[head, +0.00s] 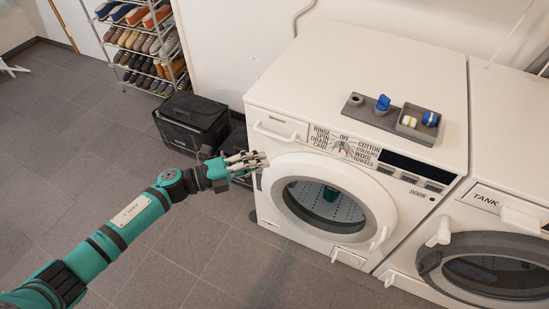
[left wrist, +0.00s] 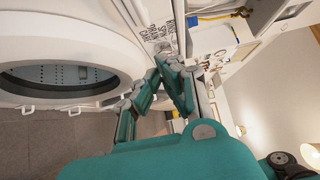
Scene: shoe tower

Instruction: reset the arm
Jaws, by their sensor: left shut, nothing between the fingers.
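My left arm (head: 125,218) is teal and reaches in from the lower left in the head view. My left gripper (head: 258,160) is shut and empty, in front of the washing machine's left front edge, left of the round door. In the left wrist view the teal and grey fingers (left wrist: 162,88) show beside the washer front, with nothing held between them. My right gripper is in neither view.
The white washing machine (head: 285,85) has a shut round door (head: 378,207) and a grey tray (head: 388,127) on top. A second machine (head: 500,215) stands to its right. A black box (head: 190,120) and a shoe rack (head: 140,45) stand behind.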

